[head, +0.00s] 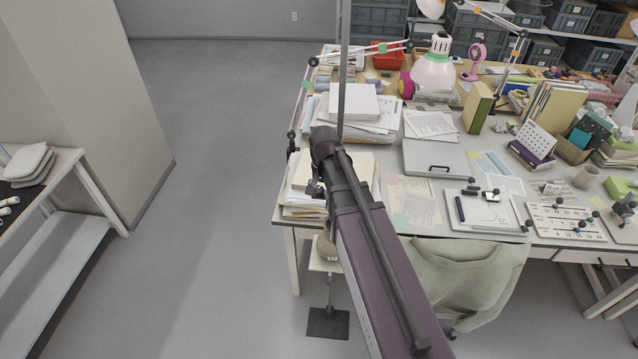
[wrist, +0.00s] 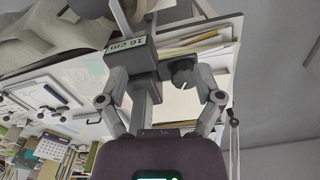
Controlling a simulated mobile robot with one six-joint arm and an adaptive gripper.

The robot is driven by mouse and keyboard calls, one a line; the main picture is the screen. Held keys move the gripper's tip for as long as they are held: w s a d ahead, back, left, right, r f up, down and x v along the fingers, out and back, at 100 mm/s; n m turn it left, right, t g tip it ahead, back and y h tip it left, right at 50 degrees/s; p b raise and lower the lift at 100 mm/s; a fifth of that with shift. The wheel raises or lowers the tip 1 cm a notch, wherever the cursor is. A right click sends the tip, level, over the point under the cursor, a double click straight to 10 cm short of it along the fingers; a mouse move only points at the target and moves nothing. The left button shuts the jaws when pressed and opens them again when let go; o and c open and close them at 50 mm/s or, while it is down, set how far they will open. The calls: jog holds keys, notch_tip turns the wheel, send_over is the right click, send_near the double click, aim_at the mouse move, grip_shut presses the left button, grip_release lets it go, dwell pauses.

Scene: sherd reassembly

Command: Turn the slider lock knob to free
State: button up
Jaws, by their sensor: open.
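The slider (wrist: 146,58) is a dark grey block on a grey post (wrist: 142,108) in the wrist view. It has a white "16 cm" label. Its lock knob (wrist: 184,72) is a dark, lobed knob on the block's right side, with a small pale mark; I cannot tell which setting it shows. My gripper (wrist: 162,78) is open, its fingers on either side of the slider and knob. The right finger is close to the knob; I cannot tell whether they touch. In the head view my arm hides most of the slider.
The worktable to the right holds paper stacks (head: 362,125), a lamp (head: 433,72) and a grey case (head: 435,158). A green garment (head: 465,270) hangs at its front. Floor to the left is clear.

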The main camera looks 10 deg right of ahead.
jog(key=s+d+r+n+p, duration=0.1)
jog(key=s+r+n, duration=0.1)
jog(key=s, duration=0.3)
jog(key=s+d+r+n+p, duration=0.1)
jog(key=s+r+n+p, duration=0.1)
jog(key=s+n, duration=0.2)
jog(key=shift+s, duration=1.1)
jog(key=c, duration=0.4)
jog(key=shift+d, duration=0.15)
